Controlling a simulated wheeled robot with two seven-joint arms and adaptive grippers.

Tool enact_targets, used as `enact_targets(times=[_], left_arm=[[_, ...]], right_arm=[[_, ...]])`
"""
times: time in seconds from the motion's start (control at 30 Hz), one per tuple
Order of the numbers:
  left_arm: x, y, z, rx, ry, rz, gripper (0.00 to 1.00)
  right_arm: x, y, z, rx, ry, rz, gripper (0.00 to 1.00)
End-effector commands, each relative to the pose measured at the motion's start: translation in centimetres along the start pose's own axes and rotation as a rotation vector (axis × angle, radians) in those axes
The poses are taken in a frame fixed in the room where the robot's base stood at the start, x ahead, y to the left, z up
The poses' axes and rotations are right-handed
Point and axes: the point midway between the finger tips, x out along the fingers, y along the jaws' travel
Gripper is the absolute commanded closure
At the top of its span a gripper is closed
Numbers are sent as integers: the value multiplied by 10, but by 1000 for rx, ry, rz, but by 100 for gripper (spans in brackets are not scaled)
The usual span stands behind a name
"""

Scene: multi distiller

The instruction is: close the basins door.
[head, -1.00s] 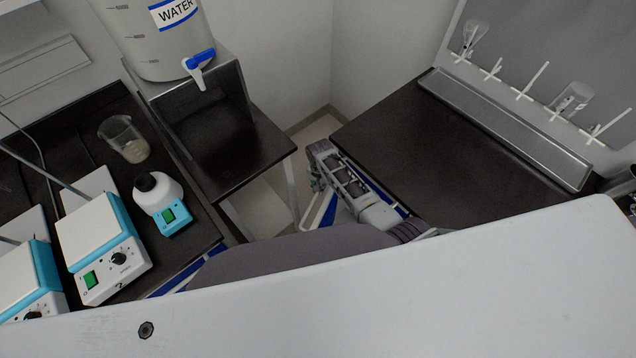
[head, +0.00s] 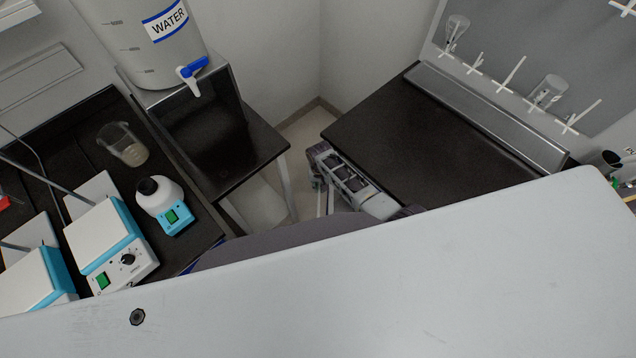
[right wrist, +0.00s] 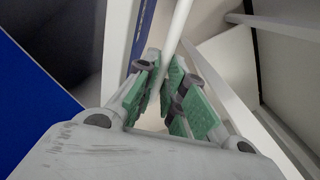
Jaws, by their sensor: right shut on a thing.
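My right gripper (head: 317,180) is low in the gap between the two dark worktops, beside the left edge of the right-hand one. In the right wrist view, my right gripper (right wrist: 168,92) has its green-padded fingers closed around a slim white bar (right wrist: 178,32), which looks like a handle or door edge. A blue-and-white upright panel (right wrist: 142,35) stands just left of the bar. I cannot tell for certain which panel is the basins door. In the head view the gripped part is mostly hidden. My left gripper is not in view.
The right-hand worktop (head: 430,140) is clear, with a drying rack (head: 510,72) behind it. A water tank (head: 150,45) stands on a metal stand at the left. A beaker (head: 122,145) and a small mixer (head: 160,203) stand on the left bench. A large pale surface fills the foreground.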

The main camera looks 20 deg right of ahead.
Motion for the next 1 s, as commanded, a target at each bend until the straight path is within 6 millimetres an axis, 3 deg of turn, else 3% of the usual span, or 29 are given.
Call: enact_targets(times=[0.43, 0.47, 0.6, 1.0], left_arm=[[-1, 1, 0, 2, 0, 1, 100], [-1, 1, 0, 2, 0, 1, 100], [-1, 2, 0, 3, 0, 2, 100], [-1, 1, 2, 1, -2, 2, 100]], right_arm=[[0, 2, 0, -7, -1, 2, 100], [0, 2, 0, -7, -1, 2, 86], [0, 2, 0, -7, -1, 1, 68], [0, 1, 0, -8, 0, 0, 67]])
